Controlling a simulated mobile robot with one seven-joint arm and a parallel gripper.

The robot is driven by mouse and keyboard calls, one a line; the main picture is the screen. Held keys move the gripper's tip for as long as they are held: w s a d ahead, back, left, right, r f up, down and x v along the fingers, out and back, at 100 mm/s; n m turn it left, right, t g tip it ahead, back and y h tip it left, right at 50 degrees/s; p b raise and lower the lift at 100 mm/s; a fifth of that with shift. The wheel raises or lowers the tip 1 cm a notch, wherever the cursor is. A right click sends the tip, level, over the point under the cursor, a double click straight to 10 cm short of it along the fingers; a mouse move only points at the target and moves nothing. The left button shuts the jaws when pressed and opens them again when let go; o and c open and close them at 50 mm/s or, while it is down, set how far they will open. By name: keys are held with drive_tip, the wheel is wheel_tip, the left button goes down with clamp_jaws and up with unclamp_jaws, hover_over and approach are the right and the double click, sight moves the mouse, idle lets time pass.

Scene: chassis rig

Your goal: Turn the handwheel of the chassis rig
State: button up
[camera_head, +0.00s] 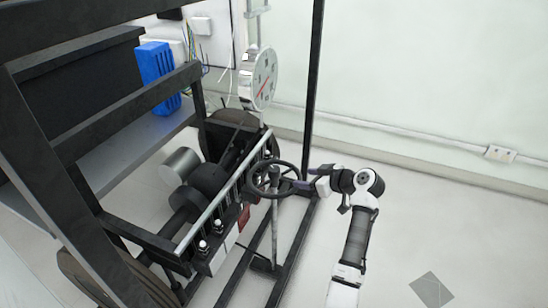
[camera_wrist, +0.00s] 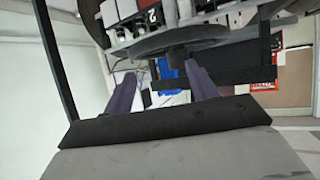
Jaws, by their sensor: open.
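The black handwheel (camera_head: 274,169) sits on an upright post at the right front side of the chassis rig (camera_head: 215,185). My gripper (camera_head: 299,185) reaches in from the right, with its fingertips at the near right part of the wheel rim. In the wrist view the handwheel (camera_wrist: 165,39) shows nearly edge-on above the two purple fingers. My gripper (camera_wrist: 160,72) is open there, with a wide gap and nothing clearly held between the fingers. The wheel's hub lies ahead, between and beyond the tips. Whether a finger touches the rim cannot be told.
A round dial gauge (camera_head: 263,78) stands behind the wheel. Black frame bars (camera_head: 311,85) rise beside and behind it. A blue box (camera_head: 157,65) sits on a shelf at the back left.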

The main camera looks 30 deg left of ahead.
sight(276, 170)
drive_tip(key=s+r+m+t+p, duration=0.2)
drive_tip(key=s+r+p, duration=0.1)
drive_tip(key=s+r, duration=0.15)
drive_tip(key=shift+t, duration=0.3)
drive_tip(key=x, duration=0.4)
drive_tip(key=p+x, duration=0.1)
drive_tip(key=x, duration=0.4)
drive_tip(key=s+x, duration=0.1)
drive_tip(key=x, duration=0.3)
drive_tip(key=shift+w+a+f+p, duration=0.25)
drive_tip(key=shift+a+p, duration=0.1)
drive_tip(key=shift+a, duration=0.1)
drive_tip(key=shift+c, duration=0.3)
clamp_jaws()
